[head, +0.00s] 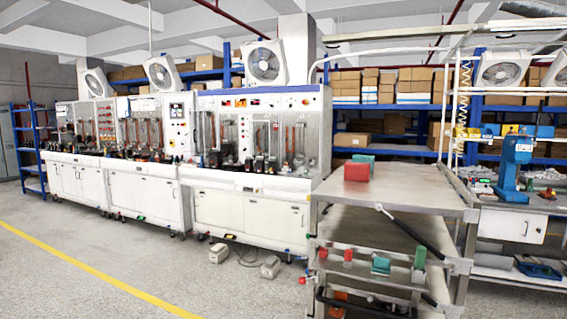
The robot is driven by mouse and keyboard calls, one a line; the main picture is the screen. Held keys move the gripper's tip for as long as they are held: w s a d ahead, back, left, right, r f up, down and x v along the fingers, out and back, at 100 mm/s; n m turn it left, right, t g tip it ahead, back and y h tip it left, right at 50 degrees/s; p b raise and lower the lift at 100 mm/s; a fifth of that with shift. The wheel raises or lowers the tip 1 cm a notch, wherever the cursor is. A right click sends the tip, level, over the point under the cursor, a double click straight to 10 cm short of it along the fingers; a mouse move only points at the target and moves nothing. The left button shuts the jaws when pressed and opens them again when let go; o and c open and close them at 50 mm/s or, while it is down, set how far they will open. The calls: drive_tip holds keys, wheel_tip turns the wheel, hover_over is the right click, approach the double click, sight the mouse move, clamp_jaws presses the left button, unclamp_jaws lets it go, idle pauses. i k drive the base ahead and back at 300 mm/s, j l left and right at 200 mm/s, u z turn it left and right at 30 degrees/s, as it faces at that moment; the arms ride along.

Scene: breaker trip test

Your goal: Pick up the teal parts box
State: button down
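A teal box (366,159) stands on the top of a grey metal cart (415,190), partly hidden behind a red box (356,172). Another teal box (381,262) is on the cart's lower shelf, right of small red items (347,254). A green block (420,257) stands to its right. I cannot tell which teal one is the parts box. My gripper is not in view.
The cart top is mostly bare right of the boxes. A dark bar (405,227) slants across the cart's front. White test benches (248,205) line the left. A blue press (514,165) stands on a bench at right. Open floor (130,270) lies at left.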

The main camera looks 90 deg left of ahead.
sight(357, 158)
drive_tip(key=j+u, duration=0.1)
drive_tip(key=u, duration=2.25)
drive_tip(key=i+j+u, duration=0.65)
drive_tip(key=i+u, duration=0.2)
drive_tip(key=i, duration=0.2)
drive_tip(key=i+u, duration=0.45)
drive_tip(key=i, duration=0.15)
drive_tip(key=i+u, duration=0.25)
drive_tip(key=i, duration=1.5)
drive_tip(key=i+l+z, duration=0.1)
drive_tip(key=i+z, duration=0.8)
drive_tip(key=i+j+z, duration=0.25)
drive_tip(key=i+z, duration=0.2)
drive_tip(key=i+l+z, duration=0.15)
drive_tip(key=i+z, duration=1.05)
drive_tip(key=z, duration=0.2)
drive_tip(key=i+j+z, duration=0.3)
drive_tip(key=z, duration=0.15)
drive_tip(key=i+j+z, duration=0.15)
drive_tip(key=i+z, duration=0.35)
drive_tip(key=i+j+z, duration=0.25)
drive_tip(key=z, duration=0.25)
drive_tip(key=i+j, duration=0.05)
drive_tip(key=i, duration=0.05)
